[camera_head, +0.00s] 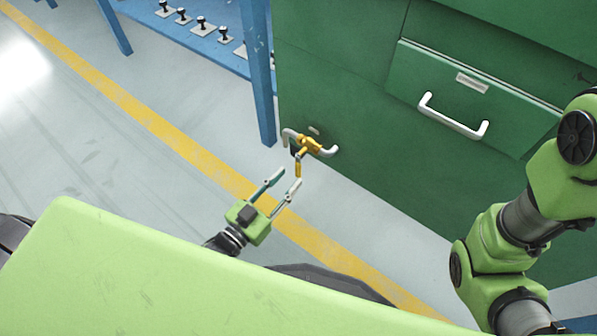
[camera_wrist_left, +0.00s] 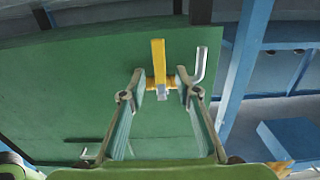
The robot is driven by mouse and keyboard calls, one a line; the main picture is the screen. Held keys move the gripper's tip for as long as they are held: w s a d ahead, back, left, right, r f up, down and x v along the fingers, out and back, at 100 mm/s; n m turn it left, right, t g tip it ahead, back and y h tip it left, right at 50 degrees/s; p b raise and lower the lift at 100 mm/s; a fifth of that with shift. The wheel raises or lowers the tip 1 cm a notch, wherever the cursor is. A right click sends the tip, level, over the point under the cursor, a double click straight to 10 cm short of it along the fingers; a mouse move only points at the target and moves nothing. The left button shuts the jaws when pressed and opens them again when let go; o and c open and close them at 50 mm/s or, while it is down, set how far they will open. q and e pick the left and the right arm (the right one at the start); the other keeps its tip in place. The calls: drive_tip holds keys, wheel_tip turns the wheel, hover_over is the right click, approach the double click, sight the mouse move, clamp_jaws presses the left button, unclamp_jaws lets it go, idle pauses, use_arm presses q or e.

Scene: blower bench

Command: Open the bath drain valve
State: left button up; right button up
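The bath drain valve (camera_head: 311,145) sits low on the green cabinet's front, with a yellow body, a bent grey pipe to each side, and a yellow lever (camera_head: 298,167) hanging down. In the left wrist view the yellow lever (camera_wrist_left: 158,62) shows upright beside a bent grey pipe (camera_wrist_left: 202,66). My left gripper (camera_head: 288,178) is open, its fingertips close to the lever's lower end. In the left wrist view the valve appears between the spread fingertips (camera_wrist_left: 160,88), with gaps on both sides; I cannot tell how deep it lies. My right gripper is out of view.
The green cabinet (camera_head: 350,100) has a drawer with a white handle (camera_head: 453,125) above right of the valve. A blue bench (camera_head: 258,75) with small parts stands to the left. My right arm is at the right. The floor with its yellow stripe (camera_head: 160,125) is clear.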

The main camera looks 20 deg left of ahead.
sight(297, 170)
use_arm(q)
drive_tip(key=b+x, duration=0.1)
drive_tip(key=x, duration=0.3)
drive_tip(key=shift+w+f+b, duration=0.1)
drive_tip(key=shift+w+b, duration=0.05)
drive_tip(key=shift+b, duration=0.25)
drive_tip(key=shift+w+d, duration=0.25)
drive_tip(key=shift+w, duration=0.25)
clamp_jaws()
